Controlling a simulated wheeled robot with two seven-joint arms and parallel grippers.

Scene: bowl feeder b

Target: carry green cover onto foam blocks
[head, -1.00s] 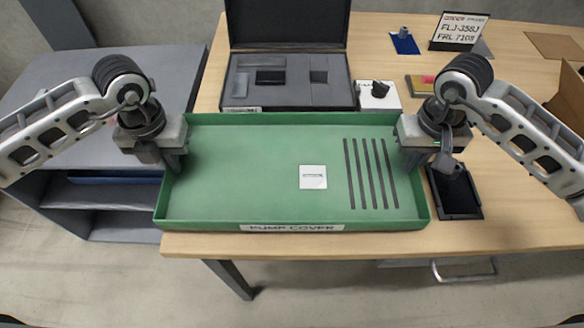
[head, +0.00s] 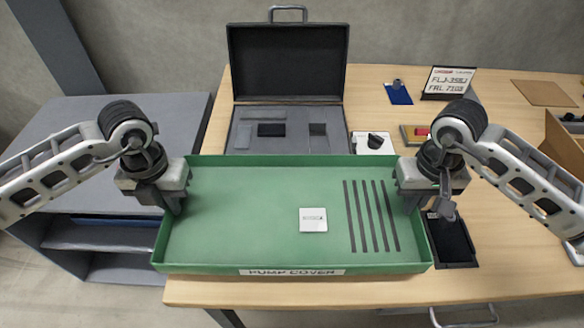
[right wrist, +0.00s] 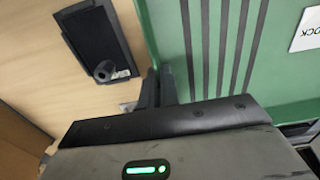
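The green cover (head: 250,235) is a wide, shallow green tray shape, open side up, with a "PUMP COVER" label on its front wall. It lies level over the middle of the table, and it also shows in the right wrist view (right wrist: 205,50). My left gripper (head: 173,205) is at its left wall and appears shut on it. My right gripper (head: 412,205) is at its right wall; in the right wrist view its fingers (right wrist: 158,85) sit close together around the wall's edge. I cannot make out any foam blocks; the cover hides the table beneath it.
An open black case (head: 288,105) stands right behind the cover. A white box with a black knob (head: 373,143) is behind its right part. A black bin (head: 455,245) lies close to its right wall. A sign (head: 447,82) stands further back. A grey shelf unit (head: 90,160) is left.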

